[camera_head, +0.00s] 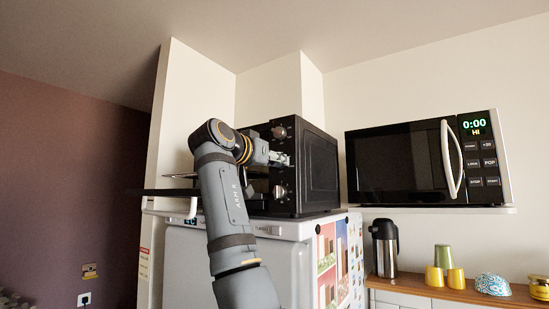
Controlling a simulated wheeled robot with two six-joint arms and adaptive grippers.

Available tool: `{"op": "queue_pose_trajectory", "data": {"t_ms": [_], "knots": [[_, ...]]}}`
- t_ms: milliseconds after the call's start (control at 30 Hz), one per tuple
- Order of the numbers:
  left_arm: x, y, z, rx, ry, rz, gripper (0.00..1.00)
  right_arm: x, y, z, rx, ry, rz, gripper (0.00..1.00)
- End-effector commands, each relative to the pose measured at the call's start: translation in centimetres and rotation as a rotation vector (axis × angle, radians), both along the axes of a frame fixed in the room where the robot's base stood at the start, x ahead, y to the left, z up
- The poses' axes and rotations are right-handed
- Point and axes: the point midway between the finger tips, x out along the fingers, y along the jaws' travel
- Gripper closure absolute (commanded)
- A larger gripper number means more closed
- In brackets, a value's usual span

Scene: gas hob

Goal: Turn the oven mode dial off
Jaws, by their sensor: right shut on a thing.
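The black oven (318,172) stands on a white fridge, its control panel facing left. Its upper dial (279,132) and lower dial (280,191) show on the panel, above and below my gripper. My right gripper (281,158) is at the panel between these two dials, shut on what appears to be the middle dial, which it hides. I cannot read the dial settings, and no label shows which is the mode dial. My left gripper is not in view.
The oven door (165,192) appears lowered and sticks out to the left. A microwave (405,163) is on a shelf at right. A flask (384,248) and cups (444,257) stand on the counter below. The white fridge (185,262) is under the oven.

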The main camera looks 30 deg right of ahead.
Motion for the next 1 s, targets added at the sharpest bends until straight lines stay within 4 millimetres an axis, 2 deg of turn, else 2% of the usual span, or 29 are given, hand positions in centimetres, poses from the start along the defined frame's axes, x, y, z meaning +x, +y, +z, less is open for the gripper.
{"op": "queue_pose_trajectory", "data": {"t_ms": [33, 600, 1000], "knots": [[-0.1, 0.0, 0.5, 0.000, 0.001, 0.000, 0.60, 0.0, 0.0, 0.5, -0.021, 0.034, 0.002, 1.00], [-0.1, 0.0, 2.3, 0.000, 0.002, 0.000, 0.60, 0.0, 0.1, 0.6, -0.206, 0.473, 0.003, 1.00], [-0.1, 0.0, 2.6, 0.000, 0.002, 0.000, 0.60, 0.0, 0.1, 0.6, -0.263, 0.608, 0.002, 1.00]]}}
